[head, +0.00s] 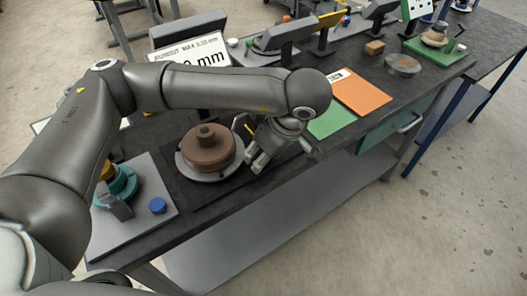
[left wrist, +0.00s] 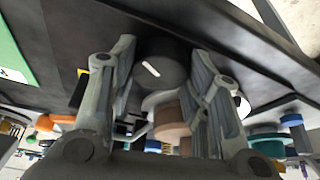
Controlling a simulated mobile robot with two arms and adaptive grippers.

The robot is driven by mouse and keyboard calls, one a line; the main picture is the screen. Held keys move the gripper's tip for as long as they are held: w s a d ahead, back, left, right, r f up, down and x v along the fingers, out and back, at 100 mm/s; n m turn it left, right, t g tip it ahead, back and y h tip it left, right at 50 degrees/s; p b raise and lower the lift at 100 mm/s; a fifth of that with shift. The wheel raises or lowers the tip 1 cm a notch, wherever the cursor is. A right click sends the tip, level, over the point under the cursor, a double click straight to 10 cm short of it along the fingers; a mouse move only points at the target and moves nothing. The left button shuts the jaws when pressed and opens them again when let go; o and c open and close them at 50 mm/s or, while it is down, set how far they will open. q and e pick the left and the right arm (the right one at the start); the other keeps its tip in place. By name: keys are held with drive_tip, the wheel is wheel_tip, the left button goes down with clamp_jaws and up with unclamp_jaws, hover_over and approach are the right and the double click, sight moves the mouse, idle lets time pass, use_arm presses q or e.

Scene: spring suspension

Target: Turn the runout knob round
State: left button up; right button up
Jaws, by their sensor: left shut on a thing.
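The runout knob (left wrist: 158,72) is a dark round knob with a white line mark, seen between the fingers in the left wrist view. The white line is tilted. My left gripper (left wrist: 163,62) is shut on the knob, one finger on each side. In the head view my left gripper (head: 258,160) is low at the bench's front, just right of the brown stepped disc (head: 208,150) on its round grey plate. The knob is hidden there by the gripper. A display (head: 205,54) behind my arm reads "RUNOUT MAX" and a value ending in "mm", partly covered. My right gripper is not in view.
A green and orange mat (head: 360,95) lies right of my gripper. A grey board (head: 160,212) with teal parts and a blue cap (head: 157,205) is at the left. A drawer with a handle (head: 408,122) is under the dark bench, whose front edge is close to my gripper.

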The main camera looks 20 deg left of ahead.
use_arm(q)
drive_tip(key=o, duration=1)
drive_tip(key=shift+o, duration=0.2)
drive_tip(key=shift+r, duration=0.1)
drive_tip(key=v, duration=1.2)
drive_tip(key=shift+s, duration=0.1)
